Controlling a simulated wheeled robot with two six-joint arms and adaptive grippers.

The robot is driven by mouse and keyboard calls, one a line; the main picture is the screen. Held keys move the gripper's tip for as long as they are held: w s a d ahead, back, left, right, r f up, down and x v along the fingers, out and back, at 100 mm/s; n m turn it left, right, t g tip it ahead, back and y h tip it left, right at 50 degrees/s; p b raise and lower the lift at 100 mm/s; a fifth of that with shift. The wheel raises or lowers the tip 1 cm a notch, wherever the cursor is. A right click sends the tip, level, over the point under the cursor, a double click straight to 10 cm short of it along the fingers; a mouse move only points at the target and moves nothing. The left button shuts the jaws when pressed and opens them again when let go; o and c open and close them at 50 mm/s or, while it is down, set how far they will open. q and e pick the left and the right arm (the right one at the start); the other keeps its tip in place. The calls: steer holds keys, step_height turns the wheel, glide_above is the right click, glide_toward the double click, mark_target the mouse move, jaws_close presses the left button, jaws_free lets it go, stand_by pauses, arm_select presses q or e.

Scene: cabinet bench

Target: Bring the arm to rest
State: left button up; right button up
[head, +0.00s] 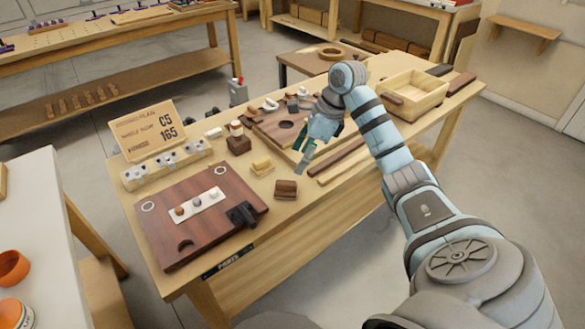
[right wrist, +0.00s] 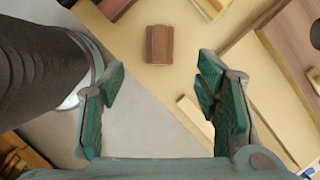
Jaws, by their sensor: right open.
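My right arm comes in from the right in the head view and reaches over the wooden bench (head: 235,275). Its gripper (head: 303,162) is above the bench near the front edge, pointing down. In the right wrist view the two green-padded fingers (right wrist: 155,95) stand wide apart with nothing between them. A small dark brown block (head: 286,190) lies on the bench below and left of the gripper. In the right wrist view the brown block (right wrist: 159,44) shows ahead of the fingertips, apart from them. My left gripper is not in view.
A dark wood panel (head: 165,240) lies at the bench's left end, near a plan sign (head: 143,131). A pale wooden box (head: 428,92) stands at the right end. Wood strips (head: 340,162) lie along the front edge. A white table (head: 30,215) with orange bowls stands at left.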

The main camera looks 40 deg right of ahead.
steer(key=shift+s+d+r, duration=0.1)
steer(key=shift+r, duration=0.25)
